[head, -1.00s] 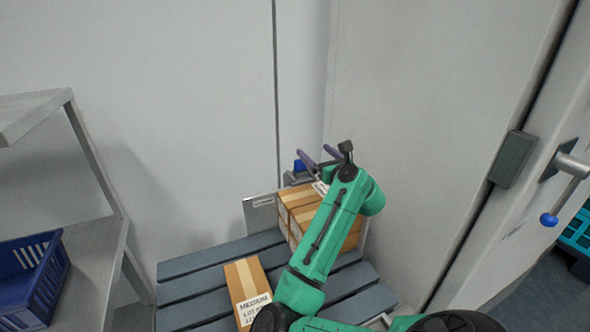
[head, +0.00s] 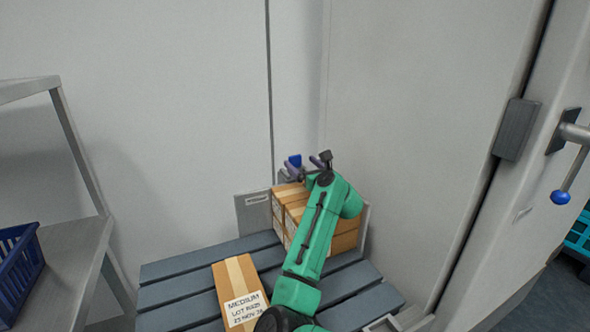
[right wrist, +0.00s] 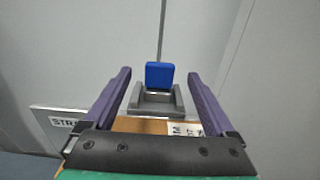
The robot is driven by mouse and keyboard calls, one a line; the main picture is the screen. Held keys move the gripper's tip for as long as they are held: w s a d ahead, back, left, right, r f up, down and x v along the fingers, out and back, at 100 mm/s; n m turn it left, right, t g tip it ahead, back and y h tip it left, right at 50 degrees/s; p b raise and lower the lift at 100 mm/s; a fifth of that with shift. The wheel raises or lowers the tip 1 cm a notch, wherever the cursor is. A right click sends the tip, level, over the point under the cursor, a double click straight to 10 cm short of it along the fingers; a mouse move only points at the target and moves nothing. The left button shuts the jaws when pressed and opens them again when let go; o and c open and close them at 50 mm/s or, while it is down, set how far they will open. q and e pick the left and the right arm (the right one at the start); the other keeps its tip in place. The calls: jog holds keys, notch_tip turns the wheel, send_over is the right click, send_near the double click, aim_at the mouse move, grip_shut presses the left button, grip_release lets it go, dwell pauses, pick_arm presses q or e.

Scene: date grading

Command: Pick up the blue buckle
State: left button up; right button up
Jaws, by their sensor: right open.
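The blue buckle (right wrist: 160,75) shows in the right wrist view as a small blue block in a grey holder (right wrist: 156,102), above a cardboard box. It lies ahead, between the lines of my two open purple fingers, and nothing grips it. In the head view the buckle (head: 294,160) is a small blue patch beside my right gripper (head: 306,167), above the stacked boxes. My right gripper (right wrist: 160,85) is open and empty, one finger on each side of the buckle's line. I cannot tell the exact gap to it. My left gripper is not in view.
Taped boxes (head: 292,205) stand on a grey slatted pallet (head: 180,265), with a box labelled MEDIUM (head: 238,285) in front. A shelf (head: 75,255) with a blue basket (head: 22,265) is at left. Walls close in behind; a door handle (head: 572,165) is at right.

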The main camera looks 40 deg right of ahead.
jog(key=b+x, duration=0.1)
jog(key=x, duration=0.7)
jog(key=shift+w+d+f, duration=0.1)
jog(key=shift+w+f, duration=0.05)
jog(key=shift+w, duration=0.05)
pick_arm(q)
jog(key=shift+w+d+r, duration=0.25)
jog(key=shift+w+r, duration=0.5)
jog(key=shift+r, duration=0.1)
pick_arm(e)
grip_shut()
